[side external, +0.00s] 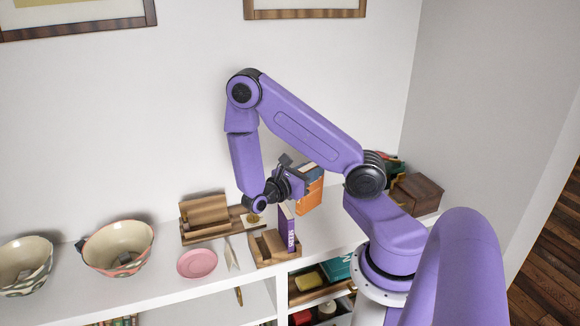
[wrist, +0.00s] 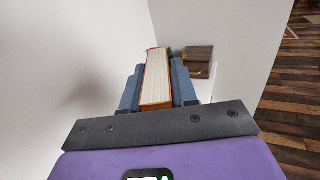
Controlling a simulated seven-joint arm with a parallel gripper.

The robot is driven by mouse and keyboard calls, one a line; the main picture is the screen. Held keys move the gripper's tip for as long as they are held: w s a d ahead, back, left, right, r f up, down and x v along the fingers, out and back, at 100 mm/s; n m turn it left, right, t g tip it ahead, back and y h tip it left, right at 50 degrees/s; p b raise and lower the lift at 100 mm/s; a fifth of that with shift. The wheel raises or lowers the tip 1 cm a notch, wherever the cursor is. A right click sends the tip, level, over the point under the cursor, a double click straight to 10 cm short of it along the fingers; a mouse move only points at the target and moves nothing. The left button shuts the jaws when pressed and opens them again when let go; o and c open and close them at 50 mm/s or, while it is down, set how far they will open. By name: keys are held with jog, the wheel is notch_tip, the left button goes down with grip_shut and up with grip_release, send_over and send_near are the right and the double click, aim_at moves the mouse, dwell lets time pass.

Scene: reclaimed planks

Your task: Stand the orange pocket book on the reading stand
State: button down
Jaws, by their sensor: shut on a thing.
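The orange pocket book (side external: 309,197) is held in the air above the white shelf top, to the upper right of the purple book. In the wrist view the book (wrist: 156,84) shows its pale page edges between two blue-grey fingers. My gripper (side external: 308,174) is shut on it; the fingers also show in the wrist view (wrist: 157,92). A wooden stand with a sloped back (side external: 204,211), which looks like the reading stand, is on the shelf top against the wall, left of my gripper. It looks empty. The book's lower edge is clear of the shelf.
A wooden holder (side external: 264,249) with an upright purple book (side external: 287,228) stands below my gripper. A pink plate (side external: 197,263) and patterned bowls (side external: 118,246) are to the left. A brown wooden box (side external: 415,194) is at the right. The wall is close behind.

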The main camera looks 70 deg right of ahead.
jog(key=s+a+f+m+g+y, duration=0.2)
jog(key=s+a+m+g+y, duration=0.1)
jog(key=a+m+g+y, duration=0.4)
jog(key=s+a+f+m+g+y, duration=0.2)
jog(key=a+f+m+g+y, duration=0.1)
jog(key=m+g+y, duration=0.4)
jog(key=w+a+f+m+t+y, duration=0.3)
jog(key=w+a+m+t+y, duration=0.8)
jog(key=y, duration=0.6)
jog(key=w+d+r+m+t+y, duration=0.1)
jog(key=w+d+m+t+y, duration=0.1)
jog(key=w+m+t, duration=0.45)
jog(key=w+d+r+m+t+y, duration=0.15)
jog(key=w+t, duration=0.25)
jog(key=w, duration=0.5)
jog(key=w+d+r+m+t+h, duration=0.2)
jog(key=w+d+m+t, duration=0.2)
jog(key=w+d+t, duration=0.25)
jog(key=w+d+r+m+t+h, duration=0.3)
jog(key=w+d+m+t, duration=0.15)
jog(key=w+d, duration=0.2)
notch_tip(320, 180, down, 13)
jog(key=shift+a+f+t, duration=0.2)
jog(key=shift+a+t, duration=0.15)
